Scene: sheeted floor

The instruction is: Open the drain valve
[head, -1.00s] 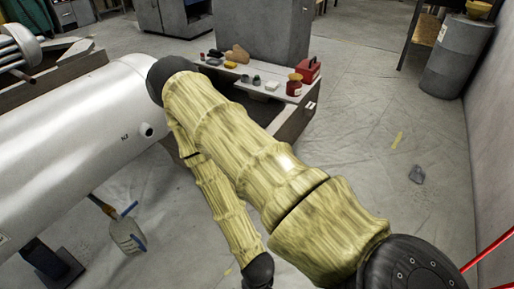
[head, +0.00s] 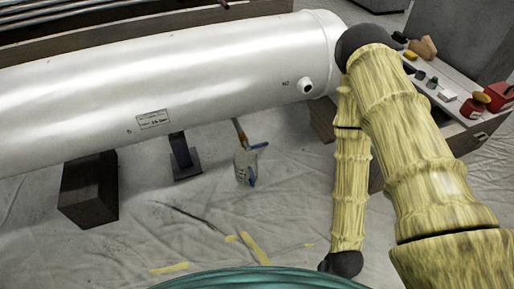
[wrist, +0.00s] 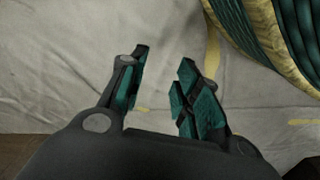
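A long silver tank (head: 215,75) lies across the head view, with a short round port (head: 306,86) near its right end. Below the tank, a thin brown pipe-like piece (head: 239,130) has a blue handle (head: 258,145) sticking out to the right; this looks like the drain valve. A clear container (head: 241,168) with a blue part stands beneath it on the floor. My gripper (wrist: 165,60) shows in the wrist view with its teal-padded fingers apart and nothing between them. It faces bare floor sheeting; the valve is not in the wrist view. I cannot make out the fingers in the head view.
A dark block (head: 88,190) and a dark stand (head: 185,160) are under the tank. A low bench (head: 455,120) at the right holds a red box (head: 497,97) and several small items. The creased sheeting (head: 200,235) in front of the container is mostly clear, with yellow strips.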

